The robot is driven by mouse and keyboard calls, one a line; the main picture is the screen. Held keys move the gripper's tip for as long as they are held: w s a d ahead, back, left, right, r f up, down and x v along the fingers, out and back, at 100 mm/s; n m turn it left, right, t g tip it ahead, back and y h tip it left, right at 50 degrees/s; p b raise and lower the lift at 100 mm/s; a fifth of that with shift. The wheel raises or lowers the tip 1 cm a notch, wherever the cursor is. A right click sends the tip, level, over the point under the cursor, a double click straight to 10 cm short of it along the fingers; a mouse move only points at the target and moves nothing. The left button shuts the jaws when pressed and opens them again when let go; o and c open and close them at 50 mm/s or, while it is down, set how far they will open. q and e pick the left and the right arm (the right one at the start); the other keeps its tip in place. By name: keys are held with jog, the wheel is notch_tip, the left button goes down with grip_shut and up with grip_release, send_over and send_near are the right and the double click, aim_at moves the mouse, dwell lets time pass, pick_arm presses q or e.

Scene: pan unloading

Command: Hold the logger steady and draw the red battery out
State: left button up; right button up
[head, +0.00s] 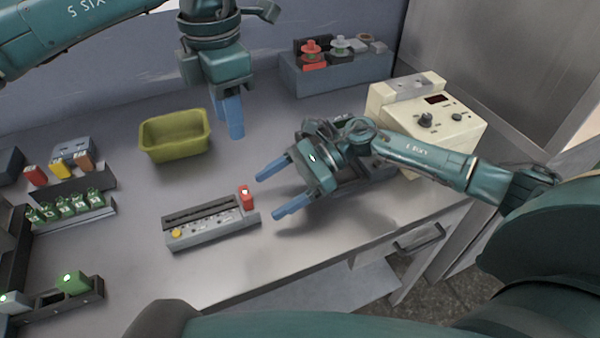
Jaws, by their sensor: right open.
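The logger (210,234) is a long grey box with a dark strip, a yellow knob and small buttons, lying on the bench. The red battery (247,198) stands up at its right end, with its lower part hidden in the logger. My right gripper (267,196) is open and empty, its blue fingers pointing left toward the battery, a short way to its right and apart from it. My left gripper (229,126) hangs fingers down, behind and above the logger, touching nothing visible. Its fingers overlap in this view, so their opening is unclear.
An olive bin (175,137) stands behind the logger. A cream instrument box (425,118) with knobs is at right, and a blue-grey shelf block (335,75) is at the back. Racks with green cells (67,207) and a charger (55,298) line the left. The bench front is clear.

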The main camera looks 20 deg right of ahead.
aim_at(255, 202)
jog(key=shift+x, duration=1.9)
jog(key=shift+c, duration=0.2)
